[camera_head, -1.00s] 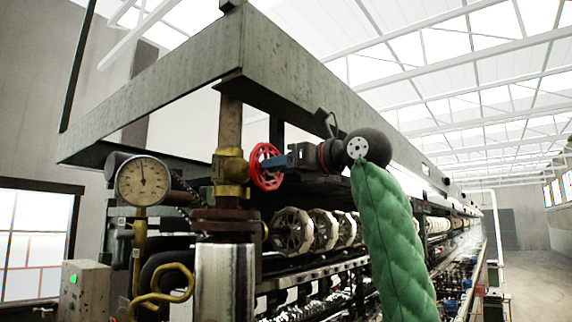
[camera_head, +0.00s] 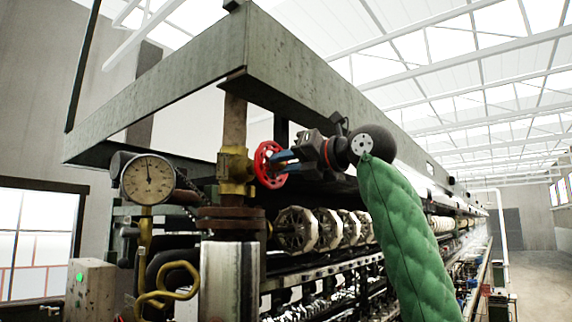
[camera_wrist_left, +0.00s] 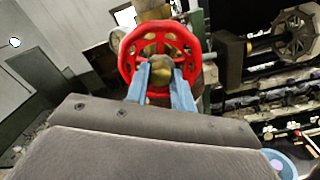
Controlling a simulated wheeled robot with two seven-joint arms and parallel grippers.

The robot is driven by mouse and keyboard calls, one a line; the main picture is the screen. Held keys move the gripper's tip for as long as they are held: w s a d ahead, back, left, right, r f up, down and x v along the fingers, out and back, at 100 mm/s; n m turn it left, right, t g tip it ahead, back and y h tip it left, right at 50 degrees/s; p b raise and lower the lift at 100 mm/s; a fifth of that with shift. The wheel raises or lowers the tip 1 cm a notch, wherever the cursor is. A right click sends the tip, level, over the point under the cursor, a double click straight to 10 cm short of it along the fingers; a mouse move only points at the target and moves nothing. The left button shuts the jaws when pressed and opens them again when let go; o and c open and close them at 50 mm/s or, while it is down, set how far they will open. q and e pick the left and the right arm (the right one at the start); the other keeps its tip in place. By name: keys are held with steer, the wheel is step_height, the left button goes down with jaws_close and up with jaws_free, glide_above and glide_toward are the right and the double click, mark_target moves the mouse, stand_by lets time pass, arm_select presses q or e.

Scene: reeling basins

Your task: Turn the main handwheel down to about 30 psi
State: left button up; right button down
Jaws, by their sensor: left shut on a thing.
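The red main handwheel (camera_head: 262,165) sits on a brass valve (camera_head: 235,170) on the vertical pipe. In the left wrist view the handwheel (camera_wrist_left: 127,58) is seen face-on, with its hub between my blue fingers. My left gripper (camera_head: 277,163) is shut on the handwheel, with its fingers reaching in at the hub; it also shows in the left wrist view (camera_wrist_left: 161,76). A round pressure gauge (camera_head: 148,179) is left of the pipe. Its needle points roughly straight up; the numbers are too small to read. My right gripper is out of view.
A heavy steel beam (camera_head: 310,75) runs above my gripper. Reels (camera_head: 296,230) line the machine below it. Yellow bent tubing (camera_head: 180,268) and a grey box with a green light (camera_head: 90,290) stand at lower left. An open aisle (camera_head: 535,262) lies at right.

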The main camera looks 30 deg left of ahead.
arm_select(q)
steer(key=m, duration=0.3)
steer(key=m+b, duration=0.1)
steer(key=m, duration=0.6)
steer(key=shift+m+b, duration=0.3)
steer(key=shift+m, duration=0.1)
steer(key=m+b, duration=0.1)
steer(key=m, duration=0.3)
steer(key=shift+m, duration=0.4)
steer(key=m+b, duration=0.1)
steer(key=m, duration=0.4)
steer(key=o, duration=0.8)
steer(key=shift+w, duration=0.1)
steer(key=shift+o, duration=0.2)
steer(key=shift+d, duration=0.15)
